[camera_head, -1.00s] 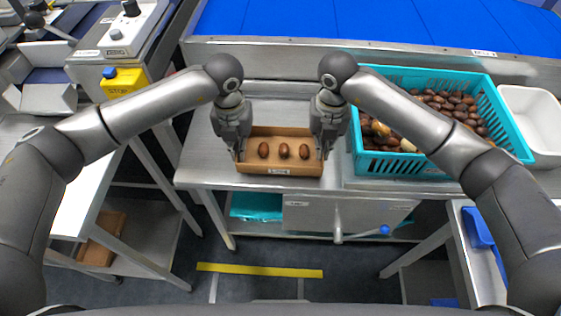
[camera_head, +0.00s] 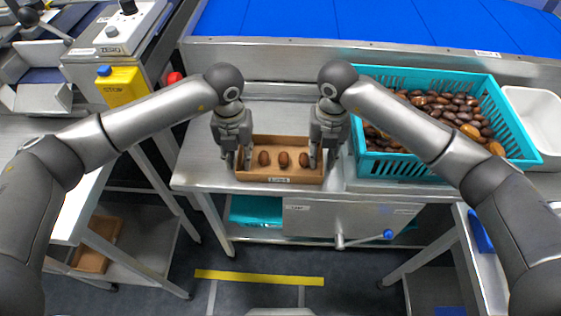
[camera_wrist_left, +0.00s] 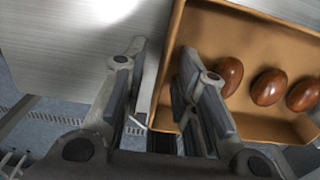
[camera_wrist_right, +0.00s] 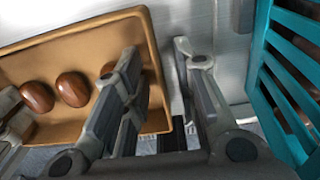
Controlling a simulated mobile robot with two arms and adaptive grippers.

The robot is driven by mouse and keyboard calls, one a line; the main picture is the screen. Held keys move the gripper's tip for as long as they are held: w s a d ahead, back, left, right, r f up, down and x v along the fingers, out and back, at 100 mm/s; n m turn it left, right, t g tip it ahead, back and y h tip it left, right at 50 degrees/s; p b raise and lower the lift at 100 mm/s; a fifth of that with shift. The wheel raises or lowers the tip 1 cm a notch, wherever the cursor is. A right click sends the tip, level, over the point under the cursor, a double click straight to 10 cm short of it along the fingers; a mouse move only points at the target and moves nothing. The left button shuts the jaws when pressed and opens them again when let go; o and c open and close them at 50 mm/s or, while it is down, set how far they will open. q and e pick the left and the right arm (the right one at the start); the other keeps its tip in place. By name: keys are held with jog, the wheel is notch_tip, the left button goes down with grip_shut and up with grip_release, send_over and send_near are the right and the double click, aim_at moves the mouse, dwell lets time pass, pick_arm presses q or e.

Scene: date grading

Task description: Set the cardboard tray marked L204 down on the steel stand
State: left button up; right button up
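The brown cardboard tray (camera_head: 255,178) sits near the front edge of a steel worktop (camera_head: 205,165), with three brown dates (camera_head: 283,159) in a row inside. Its front label is too small to read. My left gripper (camera_head: 237,163) is at its left wall, and my right gripper (camera_head: 320,163) is at its right wall. In the left wrist view the tray floor (camera_wrist_left: 265,45) shows, with one finger inside the wall and one outside. The right wrist view shows the tray (camera_wrist_right: 85,60) straddled the same way. Gaps show between the fingers of both grippers.
A teal crate (camera_head: 400,168) full of dates stands close to the right of my right gripper, and a white bin (camera_head: 540,115) is beyond it. A blue conveyor (camera_head: 350,28) runs behind. Bare worktop lies left of the tray.

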jog(key=shift+r, duration=0.15)
pick_arm(q)
notch_tip(320, 180, up, 12)
pick_arm(e)
notch_tip(320, 180, up, 12)
dwell(0.5)
dwell(0.5)
